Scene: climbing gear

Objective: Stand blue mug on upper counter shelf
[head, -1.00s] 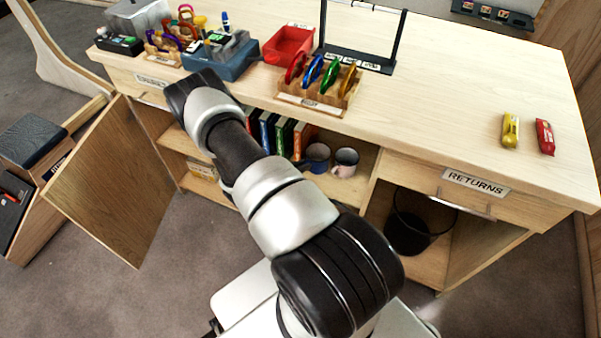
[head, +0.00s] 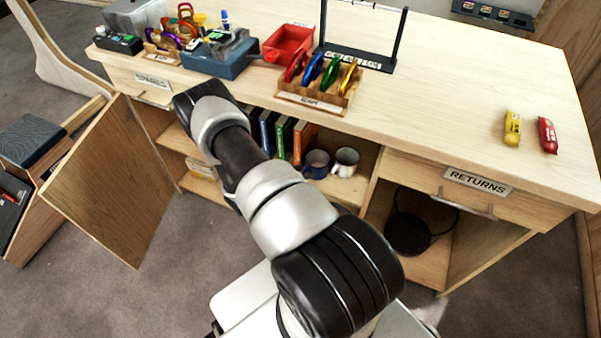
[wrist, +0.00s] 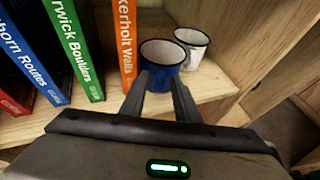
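The blue mug (wrist: 164,54) with a dark rim stands on the shelf inside the open counter, beside an orange book. It also shows in the head view (head: 316,164). My gripper (wrist: 160,77) points at it in the wrist view. Its two fingers are apart, with the tips in front of the mug's near side. The mug shows between and beyond them, and its base is partly hidden. Whether the tips touch it cannot be told. In the head view the fingers are hidden behind my arm.
A white mug (wrist: 191,46) stands just right and behind the blue one. Several guidebooks, including an orange one (wrist: 126,42), stand upright to the left. A wooden divider (wrist: 268,60) closes the right side. An open cabinet door (head: 110,180) is at the left.

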